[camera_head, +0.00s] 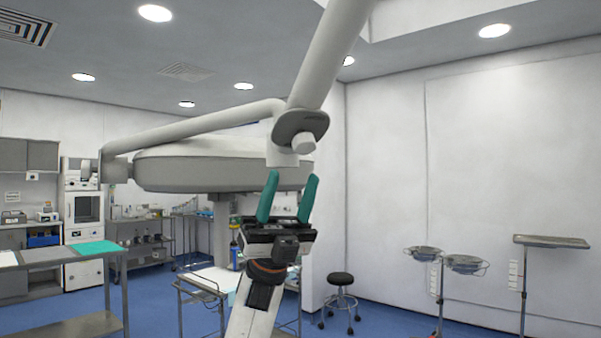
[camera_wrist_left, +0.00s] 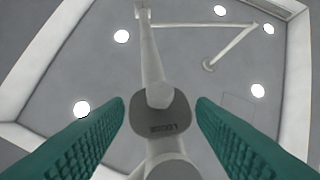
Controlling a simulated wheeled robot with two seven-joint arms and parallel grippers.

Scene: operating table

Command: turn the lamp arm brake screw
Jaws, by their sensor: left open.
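The lamp arm (camera_head: 330,55) comes down from the ceiling to a grey joint (camera_head: 295,123). A short pale knob, which looks like the brake screw (camera_head: 304,144), sticks out below this joint. My left gripper (camera_head: 291,180) points up just below the screw, with its two teal fingers apart and nothing between them. In the left wrist view the screw (camera_wrist_left: 159,96) shows beyond the fingertips, about midway between the fingers. The exact gap to it cannot be told. My right gripper is in neither view.
The large grey lamp head (camera_head: 220,168) hangs just behind and left of my gripper. A wheeled table (camera_head: 205,290) and a black stool (camera_head: 341,280) stand lower down. A bowl stand (camera_head: 440,262) and a tray stand (camera_head: 550,241) are at the right.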

